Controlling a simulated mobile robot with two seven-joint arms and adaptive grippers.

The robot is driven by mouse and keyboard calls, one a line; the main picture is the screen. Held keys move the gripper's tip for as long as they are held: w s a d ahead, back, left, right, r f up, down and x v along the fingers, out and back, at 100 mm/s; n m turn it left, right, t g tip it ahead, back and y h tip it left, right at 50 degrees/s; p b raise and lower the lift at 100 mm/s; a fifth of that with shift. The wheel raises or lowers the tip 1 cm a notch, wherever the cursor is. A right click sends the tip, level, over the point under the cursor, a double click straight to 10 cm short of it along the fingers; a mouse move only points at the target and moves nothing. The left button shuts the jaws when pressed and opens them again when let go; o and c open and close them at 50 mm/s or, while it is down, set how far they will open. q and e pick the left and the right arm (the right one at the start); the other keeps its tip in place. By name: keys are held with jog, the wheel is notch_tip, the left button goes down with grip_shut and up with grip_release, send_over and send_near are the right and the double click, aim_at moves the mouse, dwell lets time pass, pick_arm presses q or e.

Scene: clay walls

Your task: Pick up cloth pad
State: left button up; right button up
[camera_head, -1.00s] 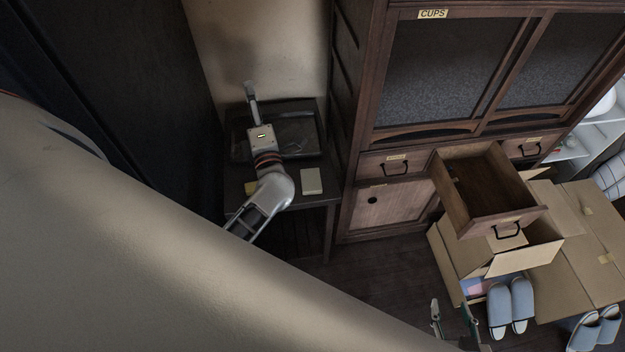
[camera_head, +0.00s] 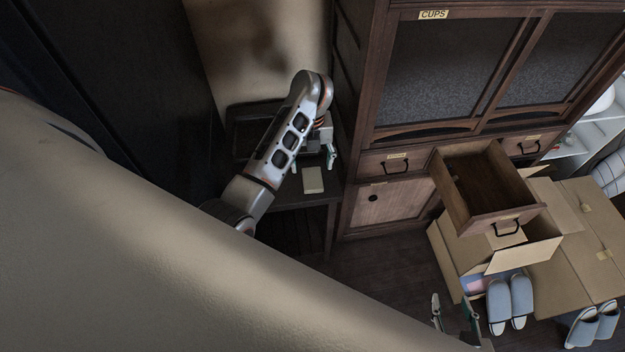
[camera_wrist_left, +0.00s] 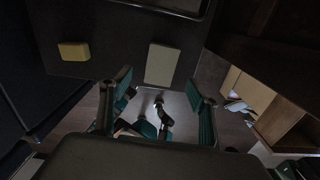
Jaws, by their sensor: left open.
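A pale, flat rectangular pad, which looks like the cloth pad (camera_head: 313,180), lies near the front edge of the small dark table (camera_head: 290,197). In the left wrist view the pad (camera_wrist_left: 162,64) shows just beyond and between the fingertips. My left gripper (camera_head: 313,162) is open and empty, with its fingers pointing down over the table beside the pad's far end. It also shows in the left wrist view (camera_wrist_left: 158,88); I cannot tell its exact height. My right gripper (camera_head: 453,316) is at the bottom edge, fingers apart and empty, far from the pad.
A small yellow block (camera_wrist_left: 74,51) lies left of the pad on the table. A dark tray (camera_head: 243,128) is at the table's back, partly hidden by my arm. A wooden cabinet (camera_head: 393,208) stands close at right, one drawer (camera_head: 485,190) pulled out over cardboard boxes (camera_head: 565,280).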

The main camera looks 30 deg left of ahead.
aim_at(313, 178)
pick_arm(q)
notch_tip(313, 178, down, 7)
jog(key=shift+w+d+r+b, duration=0.1)
jog(key=shift+b, duration=0.7)
jog(key=c, duration=1)
